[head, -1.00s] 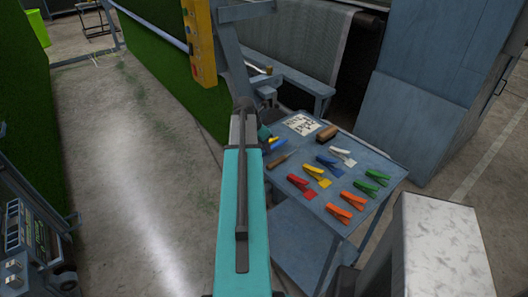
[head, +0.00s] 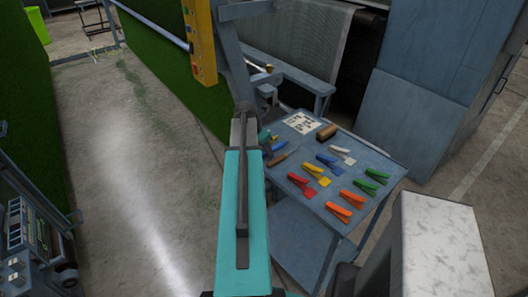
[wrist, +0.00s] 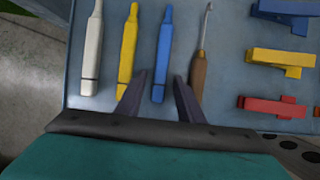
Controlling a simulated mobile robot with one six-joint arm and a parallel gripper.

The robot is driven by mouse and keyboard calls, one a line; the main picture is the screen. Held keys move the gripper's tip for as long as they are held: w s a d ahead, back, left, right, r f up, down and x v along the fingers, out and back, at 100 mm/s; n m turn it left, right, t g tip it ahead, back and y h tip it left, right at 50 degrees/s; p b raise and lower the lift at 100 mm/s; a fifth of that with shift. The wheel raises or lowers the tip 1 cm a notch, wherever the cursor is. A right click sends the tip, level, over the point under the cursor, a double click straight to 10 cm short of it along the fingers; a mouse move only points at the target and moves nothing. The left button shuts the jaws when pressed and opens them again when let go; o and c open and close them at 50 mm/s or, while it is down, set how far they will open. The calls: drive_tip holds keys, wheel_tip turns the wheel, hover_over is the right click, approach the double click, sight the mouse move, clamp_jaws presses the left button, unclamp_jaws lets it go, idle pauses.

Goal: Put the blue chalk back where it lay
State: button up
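The blue chalk (wrist: 163,60) lies on the grey-blue table top, beside the yellow chalk (wrist: 128,50) and roughly parallel to it. My gripper (wrist: 160,78) is open in the wrist view, with one finger on each side of the blue chalk's lower half. Gaps show between the chalk and both fingers. A white chalk (wrist: 92,48) lies further left, and a hook with a wooden handle (wrist: 199,68) lies just right of my right finger. In the head view the blue chalk (head: 279,145) shows beside my arm, which hides most of my gripper.
The table (head: 372,152) also holds red, yellow, blue, white, green and orange clips (head: 338,211), a wooden cylinder (head: 327,132) and a printed card (head: 302,122). A grey cabinet stands behind it. Concrete floor lies open to the left, beside a green turf sheet (head: 160,68).

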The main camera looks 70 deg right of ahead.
drive_tip(key=b+v, duration=0.2)
drive_tip(key=v, duration=1)
drive_tip(key=shift+r+b, duration=0.15)
drive_tip(key=shift+b, duration=0.2)
idle(0.8)
